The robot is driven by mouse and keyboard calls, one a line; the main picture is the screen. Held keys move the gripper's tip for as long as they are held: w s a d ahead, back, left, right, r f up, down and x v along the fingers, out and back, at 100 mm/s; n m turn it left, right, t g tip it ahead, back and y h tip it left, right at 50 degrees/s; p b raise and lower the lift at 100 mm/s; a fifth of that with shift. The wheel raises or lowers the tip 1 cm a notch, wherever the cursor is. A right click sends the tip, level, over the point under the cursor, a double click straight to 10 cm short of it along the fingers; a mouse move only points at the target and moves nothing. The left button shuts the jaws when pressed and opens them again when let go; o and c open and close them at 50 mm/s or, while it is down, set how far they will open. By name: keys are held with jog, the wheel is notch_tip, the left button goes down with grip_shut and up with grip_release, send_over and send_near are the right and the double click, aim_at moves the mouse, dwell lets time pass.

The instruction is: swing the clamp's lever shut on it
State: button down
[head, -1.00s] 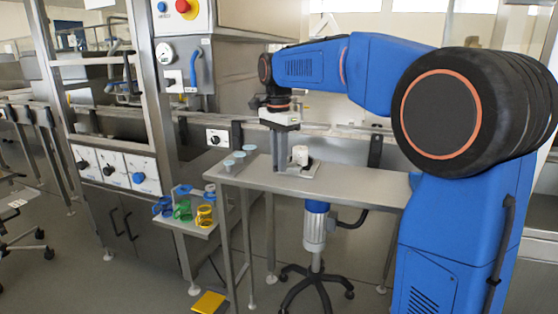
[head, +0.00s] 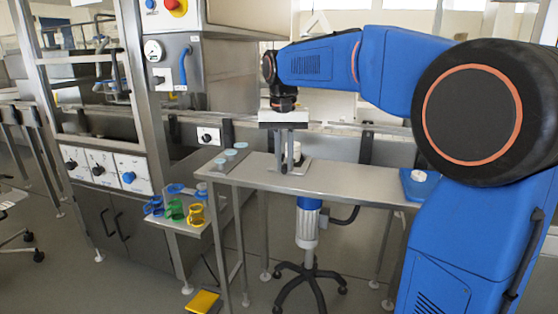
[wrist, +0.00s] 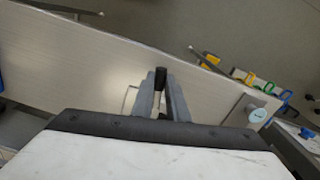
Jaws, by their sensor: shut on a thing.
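The clamp stands on the steel table; its pale base plate (head: 302,166) and a white round part (head: 295,150) show behind my fingers in the head view. My gripper (head: 284,168) points down at the clamp. In the wrist view my gripper (wrist: 163,82) is closed around a dark, upright lever (wrist: 160,77), whose black end shows between the fingers. The lever's lower part and the clamp's jaw are hidden by my fingers and gripper body, so I cannot tell how far the lever has swung.
The steel table (head: 350,183) is largely clear to the right of the clamp. Blue, green and yellow clamps or holders (head: 175,208) sit on a lower side shelf. A yellow pedal (head: 203,301) lies on the floor.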

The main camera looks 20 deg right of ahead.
jog(key=shift+s+d+n, duration=0.15)
jog(key=shift+d+n, duration=0.45)
jog(key=shift+n, duration=0.55)
jog(key=shift+s+d+n, duration=0.1)
jog(key=shift+d+n, duration=0.5)
jog(key=shift+n, duration=0.55)
jog(key=c, duration=1.7)
grip_release()
jog(key=shift+r, duration=0.1)
notch_tip(320, 180, up, 17)
jog(key=shift+a+r, duration=0.1)
jog(key=shift+a, duration=0.05)
jog(key=shift+s, duration=0.1)
